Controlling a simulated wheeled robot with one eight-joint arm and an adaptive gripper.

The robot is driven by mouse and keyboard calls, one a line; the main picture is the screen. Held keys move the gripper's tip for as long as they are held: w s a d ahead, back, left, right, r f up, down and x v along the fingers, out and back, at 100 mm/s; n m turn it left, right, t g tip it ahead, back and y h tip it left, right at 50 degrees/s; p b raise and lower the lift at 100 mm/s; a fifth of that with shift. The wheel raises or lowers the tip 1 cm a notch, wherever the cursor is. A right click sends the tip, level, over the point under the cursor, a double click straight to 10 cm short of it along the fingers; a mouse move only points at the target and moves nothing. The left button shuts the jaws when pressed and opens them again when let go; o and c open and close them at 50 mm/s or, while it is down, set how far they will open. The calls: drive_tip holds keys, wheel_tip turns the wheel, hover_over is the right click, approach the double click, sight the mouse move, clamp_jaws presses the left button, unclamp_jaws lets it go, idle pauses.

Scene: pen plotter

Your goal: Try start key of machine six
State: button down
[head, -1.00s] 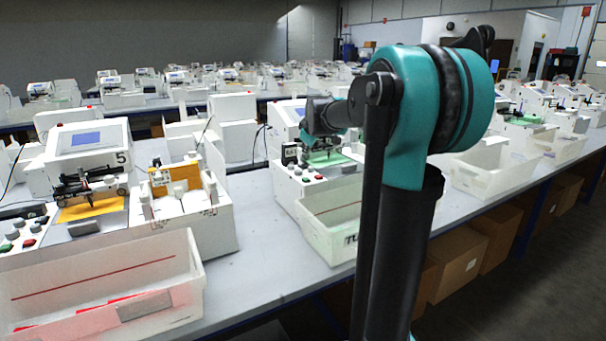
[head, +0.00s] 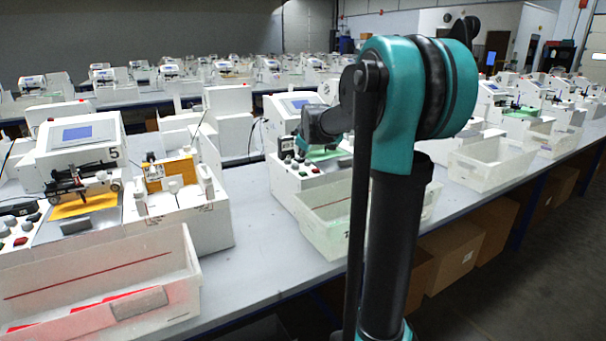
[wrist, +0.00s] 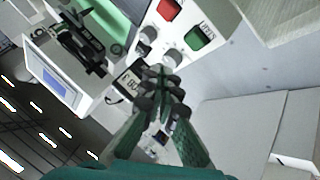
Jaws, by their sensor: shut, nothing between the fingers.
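The machine right of the one marked 5 is a white plotter (head: 300,106) with a blue screen, partly behind my arm in the head view; its number is not legible. In the wrist view its panel carries a green key (wrist: 195,38) with lettering that looks like START, a red key (wrist: 167,9) and grey knobs (wrist: 173,57). My gripper (wrist: 163,76) is shut and empty, its green fingers meeting near the lower knob. In the picture the green key lies above and right of the fingertips. I cannot tell whether the tips touch the panel.
The wrist view shows a small dark display (wrist: 130,83) beside the fingers and the plotter's screen (wrist: 53,74). A white bin (head: 325,222) stands before the machine. Machine 5 (head: 82,134) is to the left, with bare grey tabletop (head: 252,235) between.

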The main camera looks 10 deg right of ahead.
sight(303, 173)
drive_tip(key=shift+f, duration=2.1)
drive_tip(key=shift+f, duration=0.15)
drive_tip(key=shift+f, duration=0.3)
drive_tip(key=shift+f, duration=0.4)
idle(0.4)
drive_tip(key=shift+r, duration=0.85)
drive_tip(key=shift+r, duration=0.1)
drive_tip(key=shift+r, duration=2.4)
